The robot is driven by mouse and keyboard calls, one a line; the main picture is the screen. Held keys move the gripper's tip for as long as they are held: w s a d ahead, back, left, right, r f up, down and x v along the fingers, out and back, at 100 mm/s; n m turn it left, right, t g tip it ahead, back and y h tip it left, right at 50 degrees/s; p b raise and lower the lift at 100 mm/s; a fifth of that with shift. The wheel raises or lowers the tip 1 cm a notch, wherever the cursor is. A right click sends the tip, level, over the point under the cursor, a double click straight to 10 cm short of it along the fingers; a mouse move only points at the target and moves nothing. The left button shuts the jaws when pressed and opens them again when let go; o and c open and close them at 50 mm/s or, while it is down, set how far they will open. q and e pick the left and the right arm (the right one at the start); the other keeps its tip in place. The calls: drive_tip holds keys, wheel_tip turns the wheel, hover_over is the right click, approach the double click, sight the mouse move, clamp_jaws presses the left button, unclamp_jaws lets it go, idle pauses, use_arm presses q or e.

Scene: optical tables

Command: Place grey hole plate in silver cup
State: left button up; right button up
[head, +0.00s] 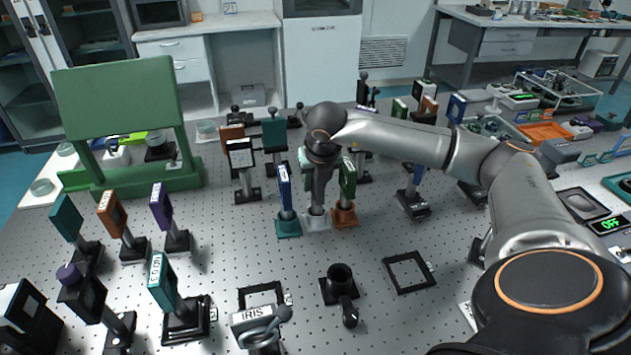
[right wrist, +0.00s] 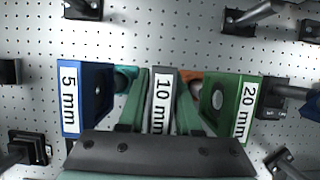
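The grey hole plate (right wrist: 162,98), labelled 10 mm, stands between the fingers of my right gripper (right wrist: 163,90). The fingers close in on both its sides and look to be touching it. In the head view my right gripper (head: 317,192) points straight down over the silver cup (head: 317,221), a pale base on the table. The plate is mostly hidden there by the gripper, and its lower end is at or in the cup; I cannot tell how fully it is seated. My left gripper is not in view.
A blue 5 mm plate (right wrist: 88,97) in a teal base (head: 288,228) stands close on the left. A green 20 mm plate (right wrist: 230,105) in an orange base (head: 344,216) stands close on the right. A black post holder (head: 341,283) stands in front.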

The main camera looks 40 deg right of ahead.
drive_tip(key=o, duration=0.3)
drive_tip(key=shift+a+r, duration=0.1)
drive_tip(key=shift+r, duration=0.45)
drive_tip(key=v, duration=1.1)
drive_tip(key=shift+s+b, duration=0.2)
drive_tip(key=shift+b, duration=0.1)
drive_tip(key=shift+r, duration=0.1)
